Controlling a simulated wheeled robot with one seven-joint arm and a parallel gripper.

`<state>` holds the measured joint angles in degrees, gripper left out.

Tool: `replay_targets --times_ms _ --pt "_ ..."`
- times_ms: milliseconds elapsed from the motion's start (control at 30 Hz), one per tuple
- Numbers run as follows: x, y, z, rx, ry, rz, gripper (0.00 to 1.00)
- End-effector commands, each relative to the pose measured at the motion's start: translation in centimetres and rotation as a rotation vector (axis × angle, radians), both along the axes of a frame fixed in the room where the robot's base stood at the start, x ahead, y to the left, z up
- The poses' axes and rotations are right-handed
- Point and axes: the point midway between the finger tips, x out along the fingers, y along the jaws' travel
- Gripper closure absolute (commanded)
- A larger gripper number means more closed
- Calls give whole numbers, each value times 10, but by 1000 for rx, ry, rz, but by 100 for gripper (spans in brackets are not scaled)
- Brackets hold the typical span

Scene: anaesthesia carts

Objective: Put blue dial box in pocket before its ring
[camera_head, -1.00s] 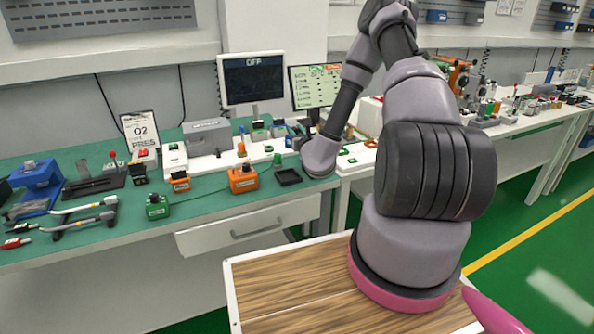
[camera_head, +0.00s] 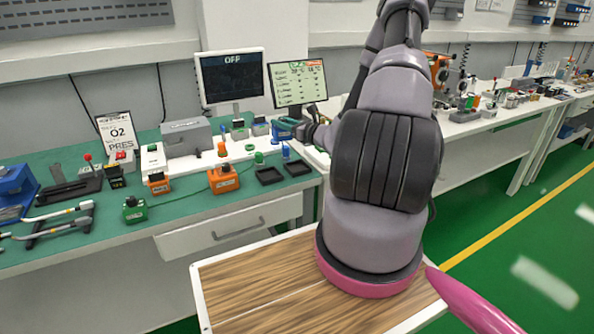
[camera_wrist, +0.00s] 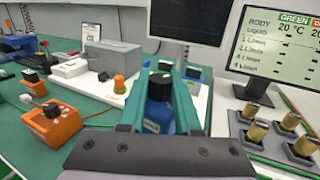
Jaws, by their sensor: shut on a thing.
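The blue dial box (camera_wrist: 157,116) with its black dial sits between the teal fingers of my gripper (camera_wrist: 167,75) in the wrist view. My gripper is shut on it and holds it up off the bench. In the head view my gripper (camera_head: 287,128) is above the back right part of the green bench, behind two empty black pockets. The right pocket (camera_head: 297,168) has a small blue ring piece (camera_head: 286,151) behind it. The left pocket (camera_head: 269,176) has a green ring piece (camera_head: 258,158) behind it. In the wrist view these pockets are not seen.
An orange dial box (camera_head: 223,179) and a green dial box (camera_head: 135,211) stand to the left on the bench. A grey case (camera_head: 187,137), an OFF screen (camera_head: 231,77) and a readout screen (camera_head: 298,83) stand behind. A drawer (camera_head: 235,226) is below the bench edge.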

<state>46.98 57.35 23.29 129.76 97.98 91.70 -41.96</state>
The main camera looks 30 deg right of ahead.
Motion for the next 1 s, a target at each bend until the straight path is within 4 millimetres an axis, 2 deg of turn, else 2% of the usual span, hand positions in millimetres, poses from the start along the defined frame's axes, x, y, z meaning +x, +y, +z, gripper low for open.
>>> replay_targets --times_ms 33,100,300,367,600,833,1000 --pt "-8 -13 -2 -1 -1 21 100" --pt "-19 -22 -4 -2 0 63 100" --pt "-38 -37 -11 -4 2 130 100" --pt "-40 -38 -17 -2 4 137 100" --pt "-41 -38 -57 -2 4 141 100" --pt "-41 -38 -78 -3 3 142 100" --pt "-41 -38 -103 -3 3 141 100"
